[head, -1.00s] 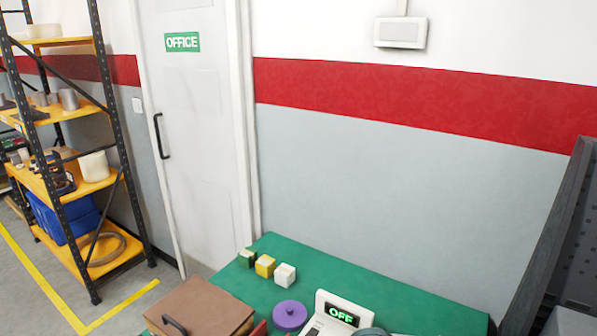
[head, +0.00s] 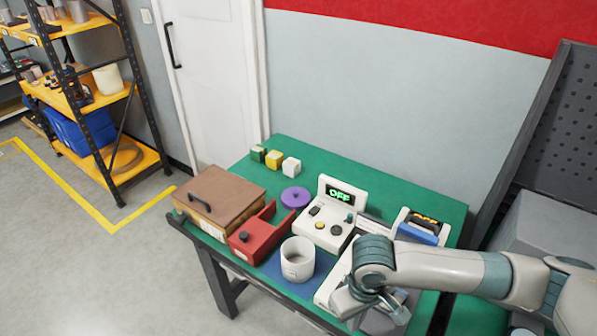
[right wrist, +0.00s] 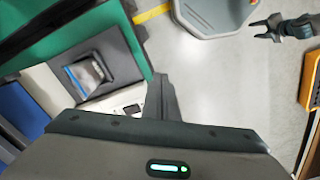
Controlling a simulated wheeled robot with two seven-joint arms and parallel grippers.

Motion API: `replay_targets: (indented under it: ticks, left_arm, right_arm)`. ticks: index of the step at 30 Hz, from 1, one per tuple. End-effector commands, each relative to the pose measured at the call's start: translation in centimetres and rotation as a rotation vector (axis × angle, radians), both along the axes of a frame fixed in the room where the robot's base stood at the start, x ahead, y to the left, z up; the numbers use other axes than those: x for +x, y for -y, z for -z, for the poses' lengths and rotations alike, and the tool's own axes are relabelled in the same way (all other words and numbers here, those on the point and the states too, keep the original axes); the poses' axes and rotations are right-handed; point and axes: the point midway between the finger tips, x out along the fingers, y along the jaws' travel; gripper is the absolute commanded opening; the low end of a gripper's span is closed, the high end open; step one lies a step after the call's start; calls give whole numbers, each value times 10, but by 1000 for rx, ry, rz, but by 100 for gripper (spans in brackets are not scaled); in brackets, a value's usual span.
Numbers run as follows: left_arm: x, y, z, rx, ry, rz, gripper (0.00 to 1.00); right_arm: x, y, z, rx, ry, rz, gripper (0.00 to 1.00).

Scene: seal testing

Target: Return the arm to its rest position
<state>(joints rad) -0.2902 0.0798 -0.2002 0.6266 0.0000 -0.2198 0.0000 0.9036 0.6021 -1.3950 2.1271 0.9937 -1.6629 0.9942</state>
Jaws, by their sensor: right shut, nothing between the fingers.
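My right arm reaches in from the right in the head view, over the front right of the green table (head: 235,180). My right gripper (head: 382,308) hangs low there, pointing down, with its tips partly hidden. In the right wrist view its fingers (right wrist: 160,95) are together with nothing between them. A dark gripper at the upper right of the right wrist view, apparently my left gripper (right wrist: 265,29), has its fingers apart and empty, over bare floor. It is not in the head view.
A red fixture (head: 255,240), purple disc (head: 295,197) and brown box (head: 215,200) are farther left. Floor left of the table is clear.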

Motion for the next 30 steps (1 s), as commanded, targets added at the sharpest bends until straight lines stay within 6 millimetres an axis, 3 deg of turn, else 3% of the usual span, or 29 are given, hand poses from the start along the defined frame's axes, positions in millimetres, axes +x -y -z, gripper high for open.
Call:
replay_targets:
  ticks: [7, 14, 30]
  left_arm:
    - [-14, -1, 1, 1, -17, 0, 47]
    - [-11, -1, 1, 1, -14, 0, 47]
    - [-13, -1, 1, 2, -17, 0, 47]
  right_arm:
    - [-6, -16, 3, 44, 8, -29, 0]
    - [-14, -34, 5, 100, 21, -62, 0]
    - [-44, -104, 5, 369, 137, -120, 0]
